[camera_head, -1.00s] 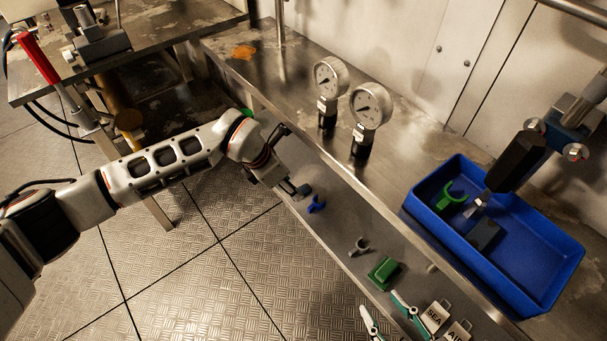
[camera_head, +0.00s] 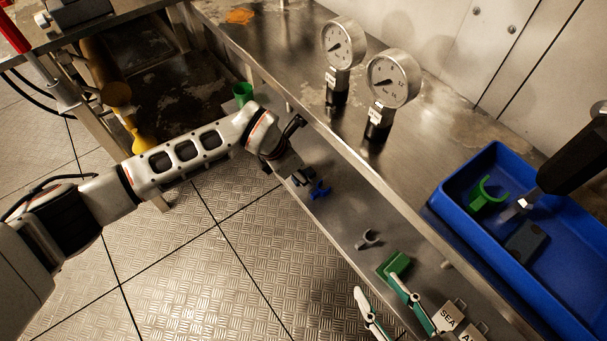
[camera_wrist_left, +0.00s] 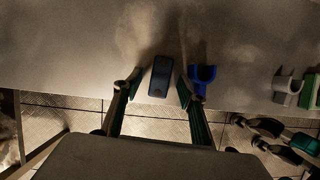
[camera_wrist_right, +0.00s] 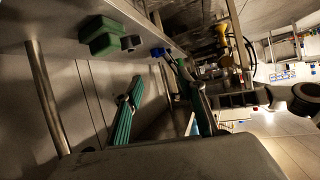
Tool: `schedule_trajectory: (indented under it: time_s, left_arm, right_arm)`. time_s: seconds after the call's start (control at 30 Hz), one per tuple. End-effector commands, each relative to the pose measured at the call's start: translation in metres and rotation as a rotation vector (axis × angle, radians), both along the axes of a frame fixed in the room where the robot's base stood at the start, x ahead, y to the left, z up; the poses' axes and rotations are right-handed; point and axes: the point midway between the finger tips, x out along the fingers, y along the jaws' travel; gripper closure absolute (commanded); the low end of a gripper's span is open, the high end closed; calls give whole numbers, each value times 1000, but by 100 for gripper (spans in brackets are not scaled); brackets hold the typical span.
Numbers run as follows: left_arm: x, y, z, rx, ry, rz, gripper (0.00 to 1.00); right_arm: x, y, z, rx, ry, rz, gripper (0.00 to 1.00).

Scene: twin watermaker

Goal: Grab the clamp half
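Several small parts lie on the lower shelf: a dark block (camera_wrist_left: 160,77), a blue U-shaped piece (camera_head: 319,190), a grey U-shaped piece (camera_head: 368,239) and a green block (camera_head: 397,263). I cannot tell for sure which is the clamp half. My left gripper (camera_wrist_left: 158,88) is open. The dark block shows between its fingers, with no visible contact, and the blue piece is just right of the right finger. My right gripper (camera_head: 376,283) is open and empty, near the green block. In the right wrist view the green block (camera_wrist_right: 108,38) is beyond the fingers, to the left.
A blue tray (camera_head: 436,207) on the upper bench holds a green U-shaped piece (camera_head: 487,195) and a dark block (camera_head: 526,242). Two gauges (camera_head: 344,45) stand on the bench. Its edge overhangs the shelf. Label tags (camera_head: 448,315) are beside my right gripper.

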Motion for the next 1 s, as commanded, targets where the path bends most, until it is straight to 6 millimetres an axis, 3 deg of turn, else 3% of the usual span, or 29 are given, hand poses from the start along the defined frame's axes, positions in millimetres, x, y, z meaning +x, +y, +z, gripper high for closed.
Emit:
schedule_trajectory:
  time_s: [0.17, 0.3, 0.77, 1.0]
  left_arm:
    - [1, -1, 2, 0, -4, -2, 60]
    - [1, -1, 2, 0, -4, -2, 94]
    - [1, 1, 7, 1, -7, -2, 94]
    - [2, 3, 35, 1, -16, -3, 94]
  right_arm:
    - [3, 1, 6, 5, -13, -1, 60]
    - [3, 1, 6, 4, -12, -1, 60]
    - [2, -1, 4, -4, -9, 1, 60]
    - [2, -9, 6, -46, -10, 3, 60]
